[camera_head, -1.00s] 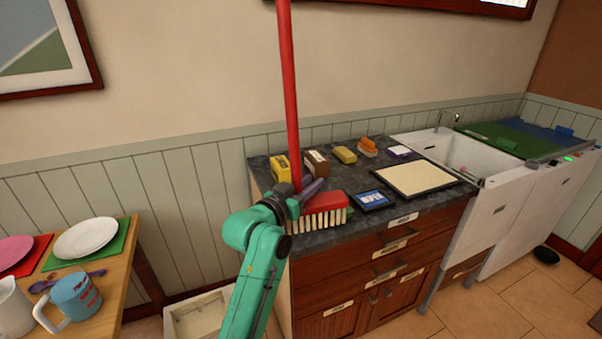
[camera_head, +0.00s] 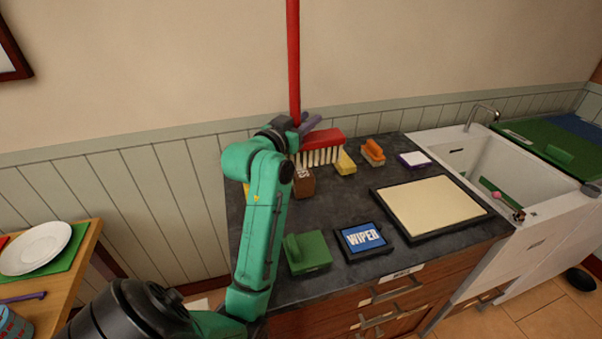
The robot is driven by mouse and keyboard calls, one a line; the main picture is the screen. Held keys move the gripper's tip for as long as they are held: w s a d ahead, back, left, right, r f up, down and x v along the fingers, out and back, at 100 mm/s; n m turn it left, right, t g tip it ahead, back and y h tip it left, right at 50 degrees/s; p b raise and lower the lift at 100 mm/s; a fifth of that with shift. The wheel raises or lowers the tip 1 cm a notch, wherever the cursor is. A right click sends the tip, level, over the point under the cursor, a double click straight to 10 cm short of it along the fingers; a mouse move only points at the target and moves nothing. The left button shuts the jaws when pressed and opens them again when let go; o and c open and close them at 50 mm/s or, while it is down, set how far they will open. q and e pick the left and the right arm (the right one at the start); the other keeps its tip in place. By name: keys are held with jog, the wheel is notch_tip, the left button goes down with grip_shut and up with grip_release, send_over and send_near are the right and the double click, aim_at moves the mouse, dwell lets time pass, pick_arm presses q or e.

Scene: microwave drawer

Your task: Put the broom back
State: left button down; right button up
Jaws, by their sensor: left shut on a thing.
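The broom (camera_head: 294,62) has a long red handle that runs up out of the top of the view. Its red head with pale bristles (camera_head: 318,149) hangs above the back edge of the dark counter. My left gripper (camera_head: 297,125) is shut on the broom's handle just above the head, and the broom stands close to upright. Part of the fingers is hidden by the wrist. I cannot tell whether the bristles touch anything. My right gripper is not in view.
The counter (camera_head: 345,205) holds a brown block (camera_head: 304,182), yellow sponge (camera_head: 345,163), orange brush (camera_head: 373,153), green sponge (camera_head: 307,252), blue "WIPER" sign (camera_head: 362,238) and cream board (camera_head: 431,207). A white sink (camera_head: 489,165) is at right, a wooden table (camera_head: 66,280) at left.

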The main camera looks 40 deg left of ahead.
pick_arm(q)
notch_tip(320, 180, down, 5)
jog(key=s, duration=0.1)
send_over(305, 179)
notch_tip(305, 179, down, 7)
jog(key=shift+w+f, duration=0.1)
jog(key=shift+w, duration=0.05)
notch_tip(305, 179, down, 3)
jog(key=shift+f, duration=0.1)
jog(key=c, duration=0.7)
grip_release()
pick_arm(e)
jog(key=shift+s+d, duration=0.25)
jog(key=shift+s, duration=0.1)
pick_arm(q)
jog(key=shift+o, duration=0.2)
